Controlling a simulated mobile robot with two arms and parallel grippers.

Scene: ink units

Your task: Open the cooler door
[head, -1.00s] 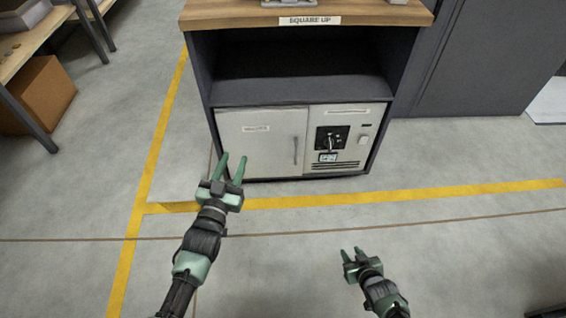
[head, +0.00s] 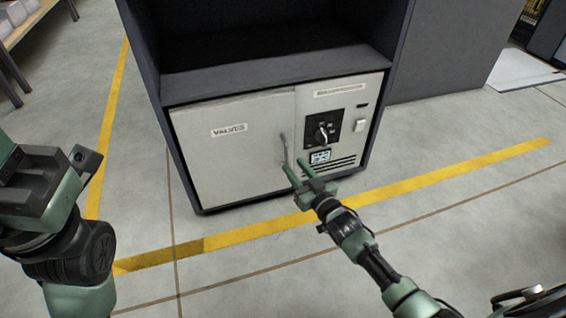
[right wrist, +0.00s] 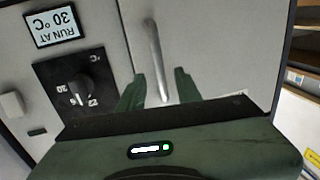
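The cooler door (head: 225,160) is a pale grey panel labelled VALVES, and it is closed. Its vertical bar handle (head: 283,150) is near the door's right edge. My right gripper (head: 297,172) is open at the lower part of the handle. In the right wrist view the handle (right wrist: 154,50) runs down between the two green fingertips (right wrist: 158,85), with gaps on both sides. My left arm shows large at the left of the head view, but its fingertips are out of frame.
Right of the door is a control panel (head: 341,128) with a dark dial (head: 321,130) and a small display reading RUN AT 30 °C (right wrist: 54,26). An open dark shelf (head: 260,70) is above. Yellow floor tape (head: 250,231) crosses in front, where the floor is clear.

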